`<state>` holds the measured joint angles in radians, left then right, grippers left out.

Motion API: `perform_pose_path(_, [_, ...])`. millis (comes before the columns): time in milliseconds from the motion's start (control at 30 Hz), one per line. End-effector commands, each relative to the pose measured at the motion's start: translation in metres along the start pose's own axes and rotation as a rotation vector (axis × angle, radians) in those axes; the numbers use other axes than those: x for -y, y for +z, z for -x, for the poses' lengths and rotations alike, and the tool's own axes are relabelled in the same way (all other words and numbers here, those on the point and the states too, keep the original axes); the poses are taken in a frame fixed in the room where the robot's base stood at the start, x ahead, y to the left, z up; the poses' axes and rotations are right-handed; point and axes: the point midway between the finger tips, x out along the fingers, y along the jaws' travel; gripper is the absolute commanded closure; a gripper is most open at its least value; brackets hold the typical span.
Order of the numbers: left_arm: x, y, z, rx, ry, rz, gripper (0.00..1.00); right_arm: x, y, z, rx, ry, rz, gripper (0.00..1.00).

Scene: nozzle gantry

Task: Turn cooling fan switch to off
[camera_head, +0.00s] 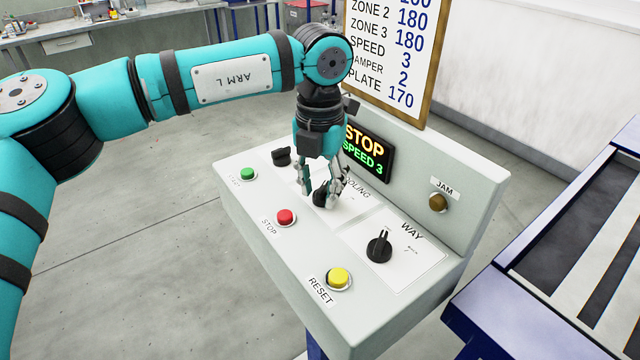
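The cooling fan switch (320,197) is a black rotary knob on the white plate labelled "COOLING", on the top of the grey control box (358,322). My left gripper (322,192) points down over this knob, with one finger on each side of it. The fingers hide much of the knob, so its pointer direction and part of its label are not readable. I cannot tell whether the fingers touch the knob. My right gripper is not in view.
A second black knob (379,246) labelled "WAY" is to the right. Green (247,174), red (286,217) and yellow (339,278) buttons line the front. Behind stand a display (368,153) reading "STOP SPEED 3" and a brown "JAM" lamp (438,203). Another black knob (282,156) is left of the gripper.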

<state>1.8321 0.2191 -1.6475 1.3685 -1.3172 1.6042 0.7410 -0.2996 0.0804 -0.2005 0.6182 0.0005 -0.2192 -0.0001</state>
Motion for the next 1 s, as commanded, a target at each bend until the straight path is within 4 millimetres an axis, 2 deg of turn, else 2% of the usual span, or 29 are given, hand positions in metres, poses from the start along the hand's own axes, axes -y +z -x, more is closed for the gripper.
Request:
perform_pose_path(167, [0.001, 0.001, 0.026, 0.004, -0.001, 0.0, 0.66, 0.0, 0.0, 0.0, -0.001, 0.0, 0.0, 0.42])
perform_pose_path(400, [0.0, 0.001, 0.078, 0.005, -0.001, 0.002, 0.66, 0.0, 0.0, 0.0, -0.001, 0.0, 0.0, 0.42])
perform_pose_path(600, [0.0, 0.001, 0.108, 0.003, -0.001, 0.002, 0.66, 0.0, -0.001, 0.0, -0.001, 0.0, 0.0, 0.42])
perform_pose_path(767, [0.0, 0.001, 0.117, 0.002, -0.001, 0.002, 0.66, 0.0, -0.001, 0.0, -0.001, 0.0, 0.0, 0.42])
perform_pose_path(1000, [0.0, 0.0, 0.118, 0.002, -0.001, 0.001, 0.66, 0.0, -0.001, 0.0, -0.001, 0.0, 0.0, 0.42])
